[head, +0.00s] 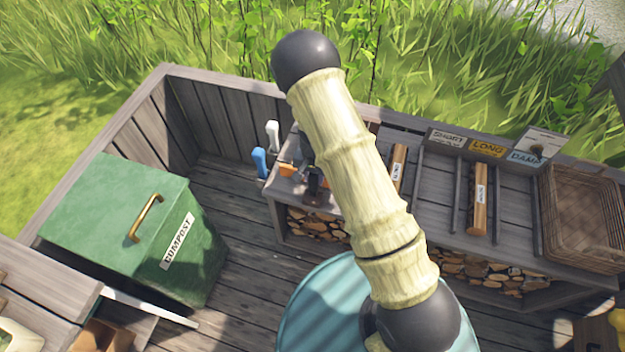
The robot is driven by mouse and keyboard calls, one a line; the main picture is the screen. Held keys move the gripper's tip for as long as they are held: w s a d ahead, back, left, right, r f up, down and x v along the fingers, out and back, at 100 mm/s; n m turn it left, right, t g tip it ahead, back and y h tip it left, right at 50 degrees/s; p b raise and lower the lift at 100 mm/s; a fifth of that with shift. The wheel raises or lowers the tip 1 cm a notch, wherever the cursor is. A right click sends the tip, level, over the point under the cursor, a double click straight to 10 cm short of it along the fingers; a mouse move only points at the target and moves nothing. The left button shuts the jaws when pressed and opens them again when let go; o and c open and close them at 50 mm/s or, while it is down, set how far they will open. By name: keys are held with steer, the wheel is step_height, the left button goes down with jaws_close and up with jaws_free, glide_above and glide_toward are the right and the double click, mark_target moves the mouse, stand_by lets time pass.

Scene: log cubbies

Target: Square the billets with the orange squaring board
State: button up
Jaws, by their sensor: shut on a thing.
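My gripper (315,182) is a dark shape over the left end of the log bench, partly hidden behind my arm. It is shut on an orange piece (288,170), which appears to be the squaring board; only a small part shows. One billet (397,166) with a pale label lies lengthwise in a lane right of my arm, its near end close to the arm. Another labelled billet (480,196) lies lengthwise in a lane further right, between dark rails. My arm covers part of the bench, so any billets behind it are hidden.
Signs reading SHORT (447,138), LONG (487,149) and DAMP (534,147) stand along the back. A wicker basket (552,212) sits at the bench's right end. A green compost bin (105,205) is at left.

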steer(key=shift+w+d, duration=0.15)
steer(key=shift+w, duration=0.3)
steer(key=shift+w+d, duration=0.1)
steer(key=shift+w, duration=0.15)
steer(key=shift+w+d, duration=0.15)
steer(key=shift+w, duration=0.3)
stand_by(0.7)
steer(key=o, duration=0.9)
steer(key=shift+s+r, duration=0.1)
steer(key=shift+r+p, duration=3.35)
steer(key=shift+r, duration=0.6)
